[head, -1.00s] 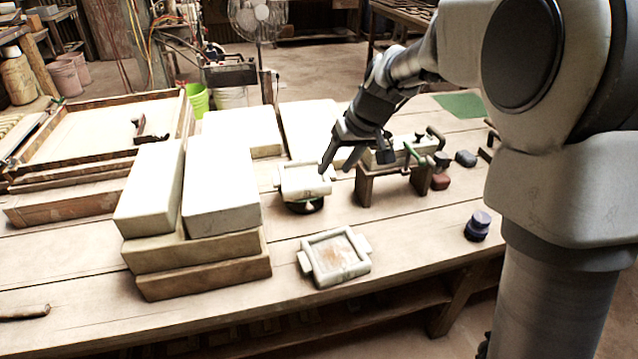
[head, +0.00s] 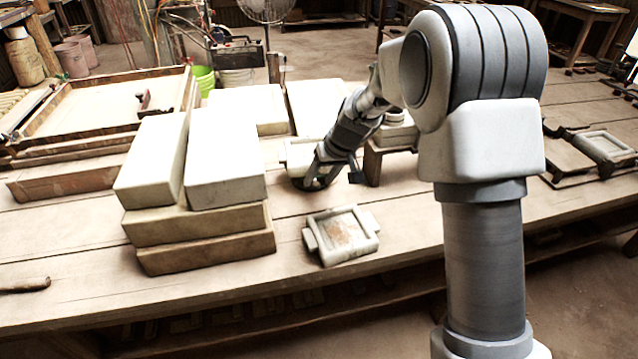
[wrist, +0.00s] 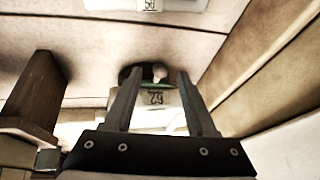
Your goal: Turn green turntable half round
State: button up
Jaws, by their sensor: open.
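The green turntable (wrist: 124,72) shows as a dark green rim in the wrist view, with a pale knob (wrist: 159,73) on its near edge. A white mould with a numbered label (wrist: 156,98) sits on top of it. In the head view this mould (head: 293,150) is partly covered by my arm, and most of the turntable is hidden. My gripper (wrist: 158,80) is open, with one finger on each side of the knob. It also shows low at the turntable in the head view (head: 317,178). I cannot tell whether a finger touches the knob.
A second white mould (head: 341,237) lies on the bench in front. Stacked pale slabs (head: 222,170) on wooden boards stand close on the left. A brown wooden stand (head: 374,165) is close on the right.

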jog(key=shift+w+a+f, duration=0.2)
jog(key=shift+f, duration=0.35)
grip_shut()
dwell(1.1)
